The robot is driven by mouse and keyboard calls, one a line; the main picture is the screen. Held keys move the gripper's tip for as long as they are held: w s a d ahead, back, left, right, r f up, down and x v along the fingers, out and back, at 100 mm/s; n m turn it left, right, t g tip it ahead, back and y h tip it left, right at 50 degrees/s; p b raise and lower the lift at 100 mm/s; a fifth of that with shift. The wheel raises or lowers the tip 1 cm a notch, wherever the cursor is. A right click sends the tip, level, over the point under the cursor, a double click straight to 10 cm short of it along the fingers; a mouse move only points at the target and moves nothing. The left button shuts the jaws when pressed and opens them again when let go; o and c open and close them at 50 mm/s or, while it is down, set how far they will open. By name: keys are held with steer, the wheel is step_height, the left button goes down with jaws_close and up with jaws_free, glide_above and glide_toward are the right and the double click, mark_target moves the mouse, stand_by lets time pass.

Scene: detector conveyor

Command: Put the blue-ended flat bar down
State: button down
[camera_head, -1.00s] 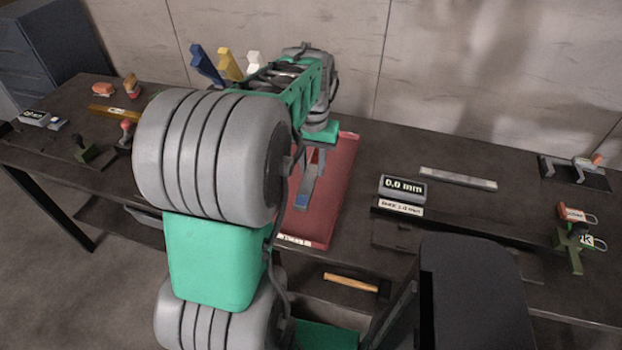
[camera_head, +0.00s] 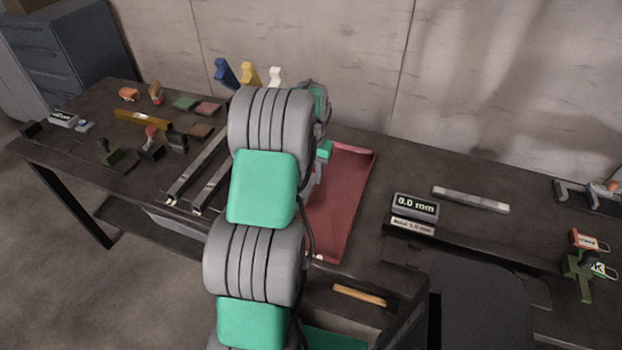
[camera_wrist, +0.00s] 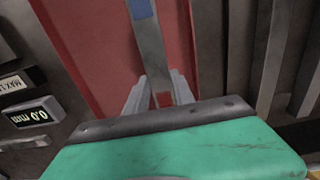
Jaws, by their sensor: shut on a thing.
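The blue-ended flat bar (camera_wrist: 151,45) is a long grey strip with a blue patch near one end, at the top of the wrist view. My gripper (camera_wrist: 158,88) is shut on it, with a pale finger on each side. The red tray (camera_wrist: 100,50) lies beneath the bar in the wrist view; I cannot tell whether the bar touches it. In the head view the tray (camera_head: 345,190) is partly covered by my arm, which hides the bar and most of the gripper.
Two grey bars (camera_head: 197,165) lie left of my arm. A gauge reading 0.0 mm (camera_head: 415,206) and a loose grey bar (camera_head: 470,200) are right of the tray. Blue, yellow and white uprights (camera_head: 249,72) stand behind. A wooden-handled tool (camera_head: 360,295) is below the front edge.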

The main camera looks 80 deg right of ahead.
mark_target(311, 177)
steer(key=shift+w+d+f, duration=0.1)
steer(key=shift+f, duration=0.75)
steer(key=shift+w+d+f, duration=0.1)
steer(key=shift+f, duration=0.75)
steer(key=shift+f, duration=0.15)
steer(key=c, duration=1.1)
jaws_free()
steer(key=shift+a, duration=0.1)
steer(key=shift+o, duration=0.2)
